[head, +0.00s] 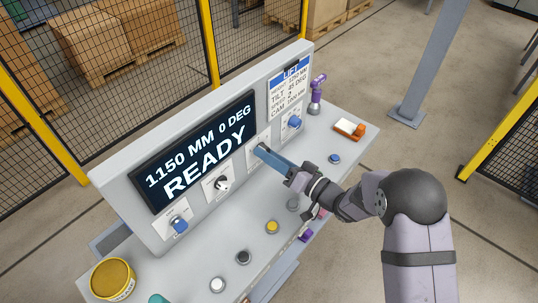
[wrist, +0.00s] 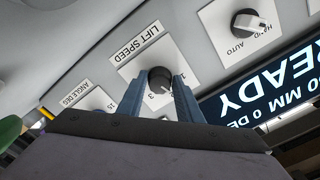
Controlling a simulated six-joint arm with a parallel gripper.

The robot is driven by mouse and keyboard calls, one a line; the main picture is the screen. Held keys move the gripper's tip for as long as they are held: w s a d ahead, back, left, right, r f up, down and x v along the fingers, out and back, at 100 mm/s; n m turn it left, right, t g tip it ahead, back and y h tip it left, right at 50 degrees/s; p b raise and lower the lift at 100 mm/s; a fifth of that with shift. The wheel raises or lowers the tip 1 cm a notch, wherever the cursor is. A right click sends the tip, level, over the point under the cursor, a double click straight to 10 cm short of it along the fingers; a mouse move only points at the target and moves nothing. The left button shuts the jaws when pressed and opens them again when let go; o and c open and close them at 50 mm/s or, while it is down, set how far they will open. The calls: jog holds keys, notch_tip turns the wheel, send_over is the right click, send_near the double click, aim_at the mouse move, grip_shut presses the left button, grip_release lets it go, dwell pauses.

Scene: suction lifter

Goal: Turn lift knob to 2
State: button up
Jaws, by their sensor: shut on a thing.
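The lift speed knob (wrist: 160,80) is round and black, on a white plate marked LIFT SPEED, with the numerals 1 and 3 showing at its near side. I cannot clearly read where its pointer stands. My gripper (wrist: 158,92) has its two blue fingers on either side of the knob and is shut on it. In the head view my gripper (head: 262,151) reaches the console's upright panel (head: 120,187) from the right, and its fingers hide the knob there.
The display (head: 196,150) reads 1150 MM 0 DEG READY. A hand/auto knob (head: 222,183) and blue knobs (head: 180,225) (head: 295,122) flank the held knob. Several push buttons (head: 243,257) sit on the desk below. A yellow tin (head: 112,279) stands at front left.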

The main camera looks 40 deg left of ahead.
jog(key=shift+r+m, duration=0.1)
jog(key=shift+m, duration=1.5)
jog(key=o, duration=0.9)
jog(key=shift+o, duration=0.2)
jog(key=d+b, duration=0.2)
jog(key=d, duration=0.5)
jog(key=shift+d, duration=0.2)
